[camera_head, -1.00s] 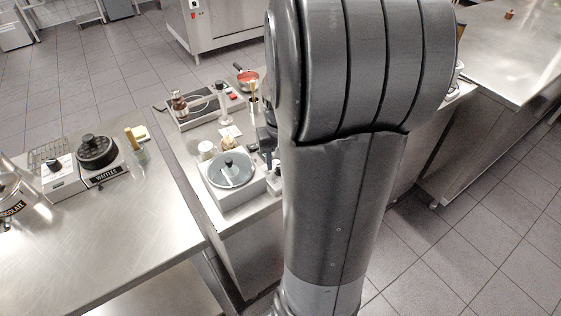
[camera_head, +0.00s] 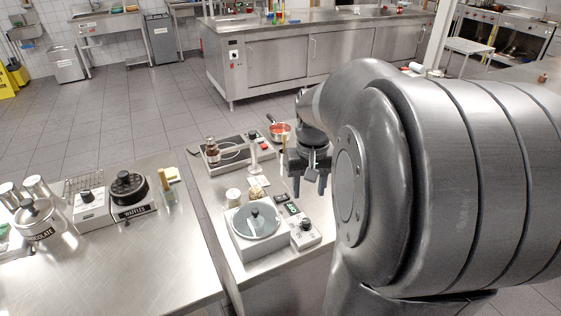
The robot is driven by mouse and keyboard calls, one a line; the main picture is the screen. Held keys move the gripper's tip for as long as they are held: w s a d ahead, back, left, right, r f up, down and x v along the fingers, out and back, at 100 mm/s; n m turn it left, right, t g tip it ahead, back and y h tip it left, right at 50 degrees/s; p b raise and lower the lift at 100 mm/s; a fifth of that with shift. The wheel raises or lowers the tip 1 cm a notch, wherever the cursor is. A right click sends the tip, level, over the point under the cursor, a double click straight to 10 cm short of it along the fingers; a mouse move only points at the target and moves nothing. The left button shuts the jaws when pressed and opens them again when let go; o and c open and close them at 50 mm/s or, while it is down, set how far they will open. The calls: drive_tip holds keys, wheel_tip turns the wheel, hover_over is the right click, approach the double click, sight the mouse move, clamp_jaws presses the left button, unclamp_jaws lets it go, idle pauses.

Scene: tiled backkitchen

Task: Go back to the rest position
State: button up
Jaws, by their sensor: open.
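My gripper (camera_head: 309,187) hangs with its two fingers pointing down and apart, open, with nothing between them. My arm fills the right side of the view and hides the counter's right part.
A waffle maker (camera_head: 130,190) and chocolate pot (camera_head: 37,217) stand on the left counter (camera_head: 130,261). Open tiled floor (camera_head: 130,115) lies behind.

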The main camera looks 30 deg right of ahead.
drive_tip(key=s+a+r+n+t, duration=0.2)
drive_tip(key=s+a, duration=0.3)
drive_tip(key=a, duration=0.3)
drive_tip(key=s+a+r+n+t, duration=0.1)
drive_tip(key=s+a+r+t, duration=0.2)
drive_tip(key=s+a, duration=0.2)
drive_tip(key=a, duration=0.3)
drive_tip(key=shift+s+r+n+t, duration=0.2)
drive_tip(key=shift+n+t, duration=0.1)
drive_tip(key=shift+n, duration=0.1)
